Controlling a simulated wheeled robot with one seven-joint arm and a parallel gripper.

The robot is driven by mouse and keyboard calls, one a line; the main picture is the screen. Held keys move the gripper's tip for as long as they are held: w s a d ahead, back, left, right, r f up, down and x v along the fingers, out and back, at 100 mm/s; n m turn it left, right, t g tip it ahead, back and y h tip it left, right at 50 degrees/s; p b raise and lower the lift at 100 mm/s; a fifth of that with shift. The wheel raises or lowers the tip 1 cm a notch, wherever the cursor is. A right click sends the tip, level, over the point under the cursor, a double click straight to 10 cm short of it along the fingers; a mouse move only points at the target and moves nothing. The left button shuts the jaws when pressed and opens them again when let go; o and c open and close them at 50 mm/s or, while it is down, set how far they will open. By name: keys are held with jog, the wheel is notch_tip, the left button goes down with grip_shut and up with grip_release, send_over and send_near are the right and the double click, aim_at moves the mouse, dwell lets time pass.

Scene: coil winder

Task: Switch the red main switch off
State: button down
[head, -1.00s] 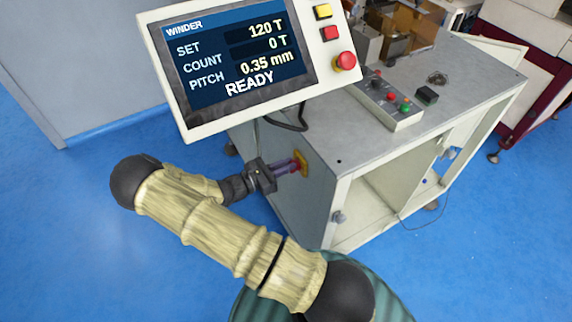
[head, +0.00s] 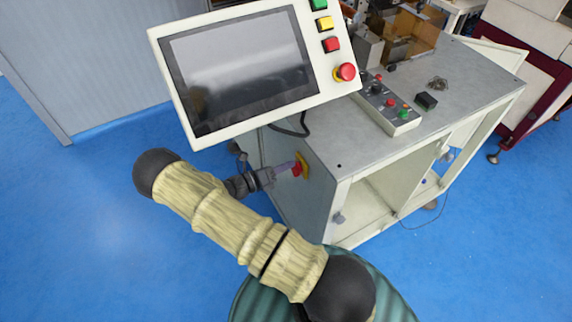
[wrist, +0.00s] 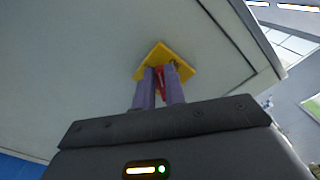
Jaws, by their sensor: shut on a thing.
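The red main switch (head: 297,170) sits on a yellow plate (head: 304,164) on the side panel of the grey cabinet. My gripper (head: 289,168) is at the switch with its fingers shut on the red handle. In the wrist view my gripper (wrist: 160,82) has its two purple fingers on either side of the red switch (wrist: 161,84), in front of the yellow plate (wrist: 158,58). The fingers hide part of the handle. The winder's display screen (head: 240,70) is dark and shows no text.
The display panel with green, yellow and red buttons and a red mushroom button (head: 346,72) overhangs above my gripper. A button box (head: 389,110) lies on the cabinet top (head: 345,140). Blue floor is clear on the left.

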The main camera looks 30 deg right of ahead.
jog(key=n, duration=0.4)
jog(key=shift+w+f, duration=0.25)
jog(key=shift+f, duration=0.1)
jog(key=shift+f+n, duration=0.25)
jog(key=shift+n, duration=1.45)
jog(key=shift+a, duration=0.1)
jog(key=c, duration=1.5)
grip_release()
jog(key=shift+o, duration=0.2)
jog(key=a+b, duration=0.3)
jog(key=a, duration=1.4)
jog(key=shift+s+a, duration=0.2)
jog(key=shift+s, duration=0.1)
